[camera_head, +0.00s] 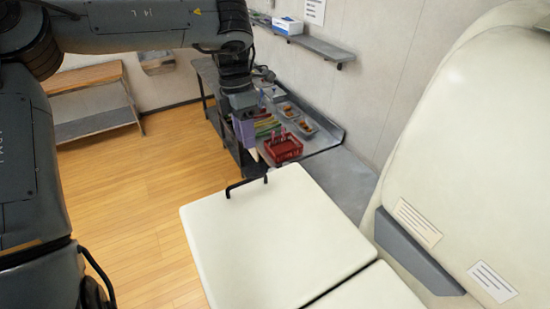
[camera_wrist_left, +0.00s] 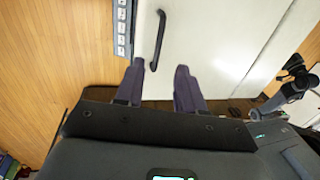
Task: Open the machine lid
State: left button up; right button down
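The machine lid (camera_head: 275,245) is a cream-white panel, lying flat and closed in the head view. A black bar handle (camera_head: 246,184) stands at its far edge. In the left wrist view the lid (camera_wrist_left: 205,45) fills the upper middle and the handle (camera_wrist_left: 159,38) lies just ahead of the fingers. My left gripper (camera_head: 248,142) hangs above and beyond the handle in the head view. Its two purple fingers (camera_wrist_left: 160,68) are spread with nothing held between them. The handle's lower end is close to the left finger; contact cannot be told. My right gripper is not seen.
A padded cream block (camera_head: 480,150) with labels rises at the right. Behind the lid, a metal counter holds a red basket (camera_head: 283,149) and trays (camera_head: 300,121). A wall shelf (camera_head: 315,45) is above. A button panel (camera_wrist_left: 122,28) shows beside the lid. Wooden floor (camera_head: 135,200) is clear at left.

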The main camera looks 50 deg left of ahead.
pick_arm(q)
jog(key=f, duration=0.3)
jog(key=d+f+p, duration=0.1)
jog(key=f, duration=0.3)
jog(key=d+f, duration=0.1)
jog(key=f, duration=0.2)
jog(key=shift+f, duration=0.35)
jog(key=shift+w, duration=0.1)
grip_shut()
